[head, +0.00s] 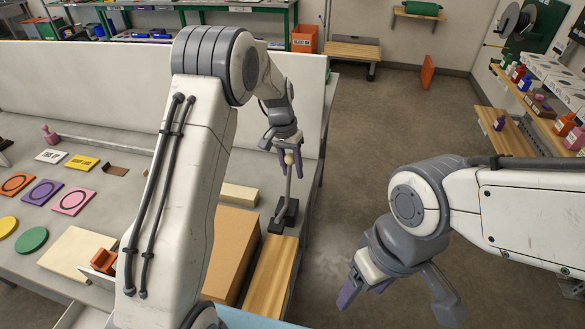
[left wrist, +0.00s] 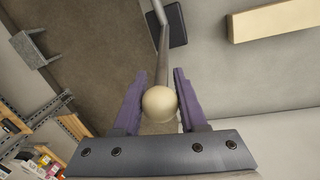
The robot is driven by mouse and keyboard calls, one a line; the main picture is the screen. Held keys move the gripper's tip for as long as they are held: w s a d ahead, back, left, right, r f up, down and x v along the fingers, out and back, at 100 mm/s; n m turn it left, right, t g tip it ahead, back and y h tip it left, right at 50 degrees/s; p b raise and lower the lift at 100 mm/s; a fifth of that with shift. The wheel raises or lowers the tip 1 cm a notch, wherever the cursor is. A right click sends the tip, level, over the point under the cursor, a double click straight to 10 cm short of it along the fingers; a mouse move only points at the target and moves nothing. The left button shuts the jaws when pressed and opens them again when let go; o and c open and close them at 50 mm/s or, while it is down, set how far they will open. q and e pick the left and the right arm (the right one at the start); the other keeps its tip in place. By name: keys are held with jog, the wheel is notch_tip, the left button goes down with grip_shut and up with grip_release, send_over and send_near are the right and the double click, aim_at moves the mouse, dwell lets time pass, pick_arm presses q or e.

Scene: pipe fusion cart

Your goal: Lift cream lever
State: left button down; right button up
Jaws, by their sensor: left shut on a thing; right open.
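The lever has a cream ball knob (head: 289,158) on top of a grey rod (head: 287,188). The rod rises from a dark base (head: 290,212) near the table's right edge. My left gripper (head: 290,165) has its purple fingers shut on the knob. In the left wrist view the knob (left wrist: 159,104) sits between the two fingers, and the rod (left wrist: 163,50) runs away beyond it to the dark base (left wrist: 175,25). My right gripper (head: 395,297) is open and empty, over the floor right of the table.
A wooden block (head: 272,275) and a brown box (head: 233,252) stand in front of the lever base. A cream bar (head: 240,195) lies to its left. A white panel (head: 110,85) rises along the table's back.

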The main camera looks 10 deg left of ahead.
dwell(0.8)
pick_arm(q)
jog(key=shift+w+f, duration=0.35)
jog(key=shift+w, duration=0.45)
jog(key=shift+c, duration=2.3)
grip_release()
jog(key=shift+r, duration=0.1)
notch_tip(320, 180, up, 10)
jog(key=a+b, duration=0.1)
jog(key=b, duration=0.1)
jog(key=shift+w+a, duration=0.15)
jog(key=shift+a, duration=0.25)
